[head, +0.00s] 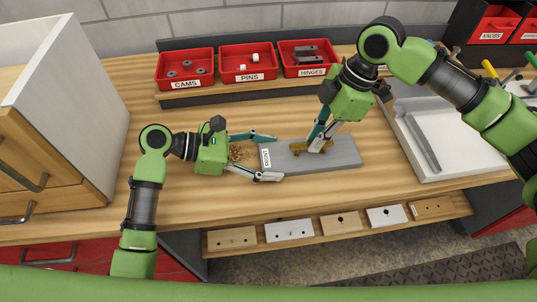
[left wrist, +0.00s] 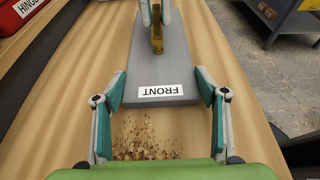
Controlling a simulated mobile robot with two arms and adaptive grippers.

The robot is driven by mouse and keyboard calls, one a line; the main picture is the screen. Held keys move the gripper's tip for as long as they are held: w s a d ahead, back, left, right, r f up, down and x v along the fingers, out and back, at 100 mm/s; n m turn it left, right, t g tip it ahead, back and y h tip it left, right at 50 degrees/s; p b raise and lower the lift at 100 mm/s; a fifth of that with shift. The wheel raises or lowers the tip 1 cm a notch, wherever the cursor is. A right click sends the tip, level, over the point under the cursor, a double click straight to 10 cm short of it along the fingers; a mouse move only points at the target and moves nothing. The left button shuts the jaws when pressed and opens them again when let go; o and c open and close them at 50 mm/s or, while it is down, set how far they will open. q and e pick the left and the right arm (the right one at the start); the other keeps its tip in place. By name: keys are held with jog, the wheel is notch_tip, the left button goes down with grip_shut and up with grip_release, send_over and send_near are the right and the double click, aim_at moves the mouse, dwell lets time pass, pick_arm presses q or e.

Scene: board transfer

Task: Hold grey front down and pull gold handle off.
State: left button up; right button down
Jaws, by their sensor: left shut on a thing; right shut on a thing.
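The grey front (head: 346,155) lies flat on the workbench, with a white FRONT label (head: 266,158) at its left end. The label also shows in the left wrist view (left wrist: 161,91). My left gripper (head: 271,157) is shut across the front's left end, one finger at each long edge. The gold handle (head: 298,148) is on top of the front near its middle; it also shows in the left wrist view (left wrist: 157,40). My right gripper (head: 318,142) comes from above and is shut on the handle, hiding part of it. I cannot tell whether the handle touches the front.
Wood shavings (left wrist: 145,137) lie beside the front's left end. Red bins (head: 248,63) stand behind. A white tray (head: 458,150) is on the right, a cabinet (head: 70,105) on the left. Several drilled fronts (head: 290,230) sit on a low shelf in front.

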jog(key=shift+r, duration=0.3)
jog(key=shift+r, duration=0.75)
jog(key=shift+r, duration=0.2)
pick_arm(q)
jog(key=shift+f, duration=0.1)
pick_arm(e)
jog(key=shift+r, duration=2.35)
jog(key=w+a, duration=0.5)
jog(key=w, duration=0.6)
jog(key=shift+w, duration=0.25)
jog(key=shift+f, duration=0.15)
